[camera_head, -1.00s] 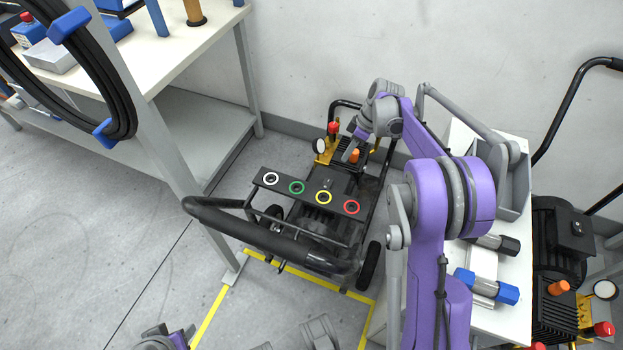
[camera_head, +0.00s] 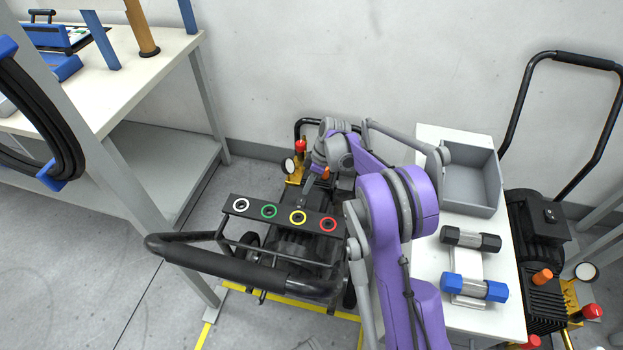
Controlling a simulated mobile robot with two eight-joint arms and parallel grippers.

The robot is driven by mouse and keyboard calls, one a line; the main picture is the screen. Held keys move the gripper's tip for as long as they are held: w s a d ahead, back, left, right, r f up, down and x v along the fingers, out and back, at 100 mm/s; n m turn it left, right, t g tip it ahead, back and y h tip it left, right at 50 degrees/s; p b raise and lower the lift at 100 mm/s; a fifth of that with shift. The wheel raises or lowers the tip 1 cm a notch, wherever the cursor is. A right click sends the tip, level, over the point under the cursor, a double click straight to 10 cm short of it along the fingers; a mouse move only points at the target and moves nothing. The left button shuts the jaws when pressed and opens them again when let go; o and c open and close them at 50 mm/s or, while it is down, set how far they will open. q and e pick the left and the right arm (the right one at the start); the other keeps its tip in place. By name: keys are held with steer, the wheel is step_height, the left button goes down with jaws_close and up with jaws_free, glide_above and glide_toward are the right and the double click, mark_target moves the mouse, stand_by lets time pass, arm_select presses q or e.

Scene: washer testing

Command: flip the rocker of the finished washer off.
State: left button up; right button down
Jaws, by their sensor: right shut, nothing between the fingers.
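A washer (camera_head: 262,273) with a black push handle stands on the floor in the middle. Its black panel (camera_head: 254,220) carries white, green, yellow and red rings. Behind the panel is its dark motor block, with a gauge (camera_head: 288,165) and a red knob (camera_head: 300,146) at the far end. My right gripper (camera_head: 307,186) is shut and empty, pointing down over the motor block just behind the panel. I cannot make out the rocker; the gripper and wrist cover part of the motor top. Whether the fingertips touch anything is unclear. My left gripper is out of view.
A white table (camera_head: 497,322) to the right holds a grey bin (camera_head: 470,183) and two dumbbell-like parts on a stand. A second washer (camera_head: 541,235) stands beyond it. A workbench (camera_head: 150,78) and a grey post flank the left. Yellow tape marks the floor.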

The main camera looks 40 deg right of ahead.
steer(key=b, duration=0.1)
glide_above(304, 205)
steer(key=s, duration=0.1)
steer(key=f, duration=0.4)
steer(key=shift+a+f, duration=0.2)
steer(key=shift+f, duration=0.05)
steer(key=shift+s+a+f+b, duration=0.3)
steer(key=shift+f, duration=0.3)
steer(key=shift+s+a+f+t+h, duration=0.3)
steer(key=shift+a+f+h, duration=0.1)
steer(key=shift+h, duration=0.1)
steer(key=shift+d, duration=0.1)
steer(key=shift+w+d, duration=0.1)
